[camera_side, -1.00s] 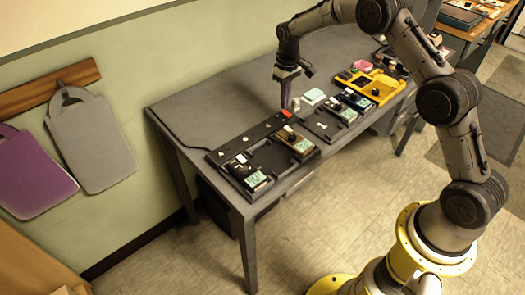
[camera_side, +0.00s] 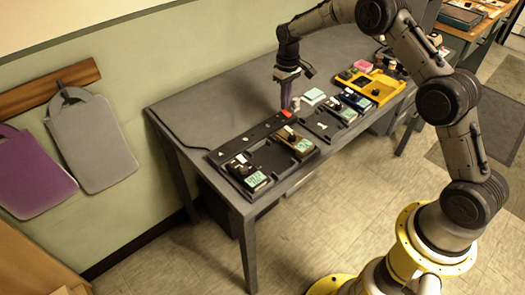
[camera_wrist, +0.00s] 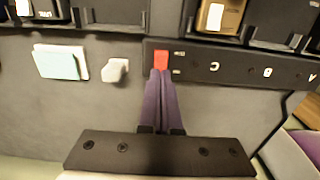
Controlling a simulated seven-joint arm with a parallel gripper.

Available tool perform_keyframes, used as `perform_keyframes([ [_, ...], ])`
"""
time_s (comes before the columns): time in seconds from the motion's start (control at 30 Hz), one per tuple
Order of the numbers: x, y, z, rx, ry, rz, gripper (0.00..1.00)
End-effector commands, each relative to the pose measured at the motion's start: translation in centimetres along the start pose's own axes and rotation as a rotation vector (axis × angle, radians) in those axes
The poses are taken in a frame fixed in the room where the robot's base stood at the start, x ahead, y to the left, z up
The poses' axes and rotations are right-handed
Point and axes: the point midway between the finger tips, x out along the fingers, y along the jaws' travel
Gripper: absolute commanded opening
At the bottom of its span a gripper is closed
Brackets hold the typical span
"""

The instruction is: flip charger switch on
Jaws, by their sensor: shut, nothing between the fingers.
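The red switch (camera_wrist: 160,57) sits at one end of the dark charger strip (camera_wrist: 240,67), which carries white letters. It also shows in the side view as a small red patch (camera_side: 286,113) at the strip's far end. My gripper (camera_wrist: 161,74) has purple fingers pressed together and empty. Its tips are at the lower edge of the red switch in the wrist view and seem to touch or nearly touch it. In the side view my gripper (camera_side: 286,106) points down just over the switch. Which way the switch is set I cannot tell.
A small white block (camera_wrist: 115,70) and a pale pad (camera_wrist: 58,64) lie close beside the strip. Devices with displays, such as a tan one (camera_side: 295,142), sit in dark bays along the table (camera_side: 200,108). A yellow tray (camera_side: 378,86) stands farther right. The table behind the strip is mostly clear.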

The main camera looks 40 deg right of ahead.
Motion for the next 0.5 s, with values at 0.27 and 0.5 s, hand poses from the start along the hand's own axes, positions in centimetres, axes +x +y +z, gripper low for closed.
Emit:
perform_keyframes([
  [0.27,0.42,0.00,-0.01,0.000,0.000,0.000,0.00],
  [0.5,0.74,0.00,-0.01,0.000,0.000,0.000,0.00],
])
